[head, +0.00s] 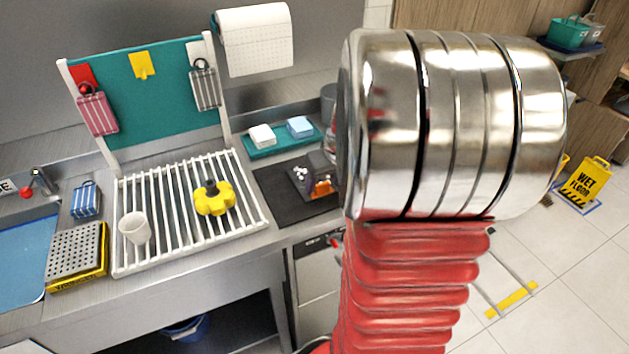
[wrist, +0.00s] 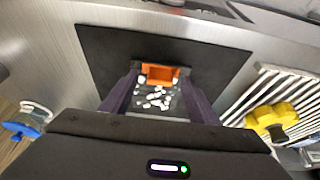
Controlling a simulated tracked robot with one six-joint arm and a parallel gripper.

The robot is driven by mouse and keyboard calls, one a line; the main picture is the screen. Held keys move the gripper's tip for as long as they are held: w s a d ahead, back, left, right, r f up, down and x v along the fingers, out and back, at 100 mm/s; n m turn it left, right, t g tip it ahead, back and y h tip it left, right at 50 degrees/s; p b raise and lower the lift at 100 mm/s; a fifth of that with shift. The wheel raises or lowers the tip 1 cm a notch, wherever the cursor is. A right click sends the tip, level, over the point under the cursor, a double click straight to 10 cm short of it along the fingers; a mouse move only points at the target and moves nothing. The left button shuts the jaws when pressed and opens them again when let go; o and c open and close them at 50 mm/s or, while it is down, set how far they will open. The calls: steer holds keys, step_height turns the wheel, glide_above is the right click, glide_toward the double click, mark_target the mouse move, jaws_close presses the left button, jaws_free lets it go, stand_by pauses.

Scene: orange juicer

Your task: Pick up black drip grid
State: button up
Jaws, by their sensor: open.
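A small dark piece with white spots, apparently the black drip grid (head: 301,174), sits on a black mat (head: 268,187) on the counter in the head view. An orange block-like part (head: 322,187) is at its right side. In the wrist view the spotted dark piece (wrist: 158,101) lies between the two fingers of my gripper (wrist: 158,80), with the orange part (wrist: 157,74) near the fingertips. My gripper is open, one finger on each side. I cannot tell whether the fingers touch it. My arm hides the area to its right in the head view.
A grey perforated plate (head: 77,248) sits on a yellow base at the left. A teal tray (head: 281,140) with two small blocks lies behind the mat.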

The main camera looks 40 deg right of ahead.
steer(key=shift+w+f, duration=0.25)
steer(key=shift+f, duration=0.4)
steer(key=shift+c, duration=0.2)
steer(key=c, duration=1.1)
steer(key=shift+d+r, duration=0.1)
steer(key=shift+r, duration=0.05)
step_height(320, 180, up, 10)
steer(key=shift+f, duration=0.1)
stand_by(0.4)
